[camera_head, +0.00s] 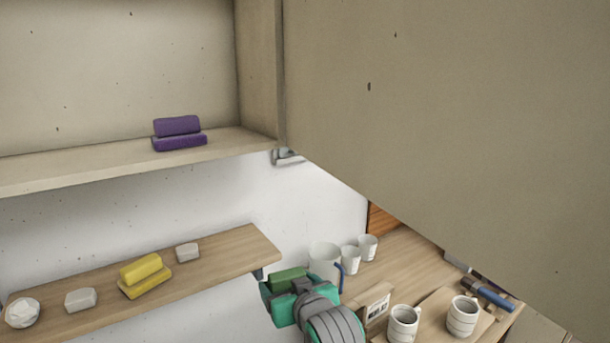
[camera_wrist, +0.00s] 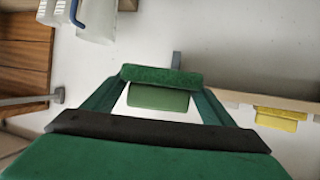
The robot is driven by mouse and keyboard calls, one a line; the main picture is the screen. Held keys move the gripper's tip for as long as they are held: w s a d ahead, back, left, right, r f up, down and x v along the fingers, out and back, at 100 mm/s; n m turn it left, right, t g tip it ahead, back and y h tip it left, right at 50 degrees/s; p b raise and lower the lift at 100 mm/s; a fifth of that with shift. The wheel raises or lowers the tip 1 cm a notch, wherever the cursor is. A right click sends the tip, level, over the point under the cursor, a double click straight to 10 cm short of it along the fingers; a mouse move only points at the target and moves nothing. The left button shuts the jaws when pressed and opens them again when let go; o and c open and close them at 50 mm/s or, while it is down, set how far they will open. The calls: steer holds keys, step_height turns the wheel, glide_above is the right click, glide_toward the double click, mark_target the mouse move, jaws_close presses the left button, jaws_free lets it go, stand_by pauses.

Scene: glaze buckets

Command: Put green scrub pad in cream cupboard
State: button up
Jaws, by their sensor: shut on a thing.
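The green scrub pad (camera_wrist: 160,76) is between the fingertips of my gripper (camera_wrist: 158,92), which is shut on it. In the head view the pad (camera_head: 288,277) shows at the tip of my gripper (camera_head: 284,286), low in the picture, beside the right end of the lower wooden shelf. The cream cupboard (camera_head: 120,168) stands open at the upper left, well above my gripper. Its large door (camera_head: 440,120) swings out to the right. A purple scrub pad (camera_head: 178,134) sits on the cupboard floor.
The wooden shelf (camera_head: 215,258) holds a yellow pad (camera_head: 145,275) and several pale lumps. The cupboard floor left of the purple pad is clear.

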steer(key=d+f+m+h, duration=0.2)
steer(key=f, duration=1)
steer(key=d+f+m+h, duration=0.1)
steer(key=d+f, duration=0.2)
steer(key=f, duration=1)
steer(key=s+f, duration=0.5)
steer(key=f, duration=0.3)
steer(key=s+f+h, duration=0.1)
steer(key=s+f, duration=0.4)
steer(key=f, duration=0.3)
steer(key=s+a+f+m+t, duration=0.1)
steer(key=s+f, duration=0.4)
steer(key=f, duration=0.3)
steer(key=shift+s+f+h, duration=0.35)
steer(key=shift+f+h, duration=0.05)
